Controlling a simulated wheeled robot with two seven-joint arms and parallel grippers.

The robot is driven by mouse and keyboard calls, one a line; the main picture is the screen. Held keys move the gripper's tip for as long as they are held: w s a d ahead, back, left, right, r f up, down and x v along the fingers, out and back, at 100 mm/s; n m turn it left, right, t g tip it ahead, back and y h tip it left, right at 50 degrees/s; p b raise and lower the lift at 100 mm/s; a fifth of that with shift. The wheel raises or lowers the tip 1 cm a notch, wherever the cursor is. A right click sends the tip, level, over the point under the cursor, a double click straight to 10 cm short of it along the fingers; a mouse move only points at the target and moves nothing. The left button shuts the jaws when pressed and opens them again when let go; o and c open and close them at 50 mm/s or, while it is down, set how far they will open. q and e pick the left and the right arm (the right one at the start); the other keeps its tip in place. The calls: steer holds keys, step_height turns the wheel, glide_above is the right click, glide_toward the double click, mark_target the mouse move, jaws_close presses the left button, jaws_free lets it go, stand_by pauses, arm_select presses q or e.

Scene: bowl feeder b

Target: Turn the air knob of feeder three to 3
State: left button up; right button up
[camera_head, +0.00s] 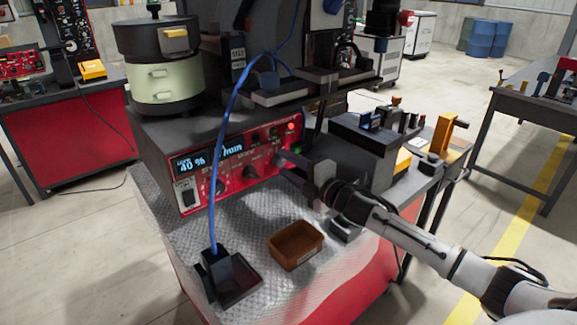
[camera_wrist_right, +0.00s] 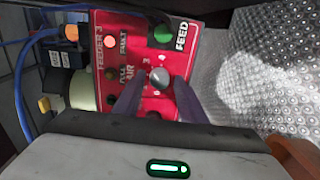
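The feeder's red control panel (camera_head: 228,170) faces the front under the bowl, with a lit display reading "40 %". In the right wrist view the panel (camera_wrist_right: 100,50) carries "FEEDER", "FAULT", "FEED" and "AIR" lettering; I cannot read the feeder number for sure. The grey air knob (camera_wrist_right: 159,77) is beside "AIR", and its pointer setting is too small to read. My right gripper (camera_head: 280,166) is at the panel's right part. In the wrist view its fingers (camera_wrist_right: 159,92) are apart, one on each side of the knob; contact is unclear. My left gripper is not in view.
A brown bin (camera_head: 296,246) and a black holder (camera_head: 234,280) with a blue hose (camera_head: 214,200) are on the patterned bench top before the panel. A stacked bowl unit (camera_head: 160,75) stands above left. Dark fixtures (camera_head: 365,145) are at right, near my arm.

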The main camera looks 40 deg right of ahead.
steer(key=shift+o, duration=0.3)
steer(key=s+b, duration=0.1)
steer(key=s, duration=0.9)
steer(key=shift+s+d+r, duration=0.15)
steer(key=shift+d+r, duration=0.1)
steer(key=shift+d, duration=0.15)
